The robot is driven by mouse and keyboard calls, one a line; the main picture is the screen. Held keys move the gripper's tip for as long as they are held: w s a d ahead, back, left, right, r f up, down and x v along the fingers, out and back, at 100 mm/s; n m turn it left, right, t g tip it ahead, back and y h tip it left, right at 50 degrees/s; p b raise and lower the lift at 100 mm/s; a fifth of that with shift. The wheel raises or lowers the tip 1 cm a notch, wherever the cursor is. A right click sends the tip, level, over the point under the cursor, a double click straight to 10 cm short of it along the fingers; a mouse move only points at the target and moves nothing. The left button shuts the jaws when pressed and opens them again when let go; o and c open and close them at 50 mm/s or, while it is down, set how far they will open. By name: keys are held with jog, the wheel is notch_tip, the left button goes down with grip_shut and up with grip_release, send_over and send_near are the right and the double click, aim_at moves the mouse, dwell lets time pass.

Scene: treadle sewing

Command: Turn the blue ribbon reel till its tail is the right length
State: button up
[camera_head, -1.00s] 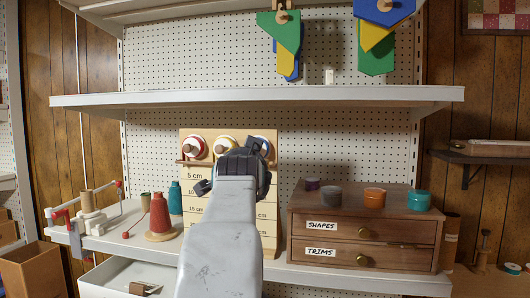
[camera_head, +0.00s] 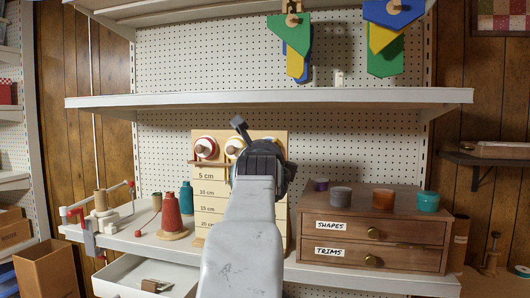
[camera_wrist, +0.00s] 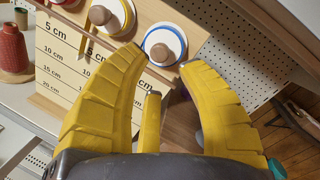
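The blue ribbon reel (camera_wrist: 148,41) is a white disc with a blue rim and a brown wooden knob (camera_wrist: 165,47), at the right end of the measuring board (camera_wrist: 62,72). In the wrist view my gripper (camera_wrist: 163,59) is open. Its yellow fingers are spread, with the left fingertip near the reel's lower left and the right fingertip to its lower right. I cannot tell whether either touches. In the head view my gripper (camera_head: 262,150) covers the blue reel. The blue tail cannot be made out.
A yellow reel (camera_head: 234,147) and a red reel (camera_head: 204,149) sit left on the board. A wooden drawer unit (camera_head: 345,230) with several small pots on top stands right. A red thread cone (camera_head: 171,212) stands left. A shelf (camera_head: 270,98) runs above.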

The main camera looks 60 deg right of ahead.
jog(key=shift+p+x, duration=0.35)
jog(key=shift+x, duration=3.1)
jog(key=shift+o, duration=0.2)
grip_shut()
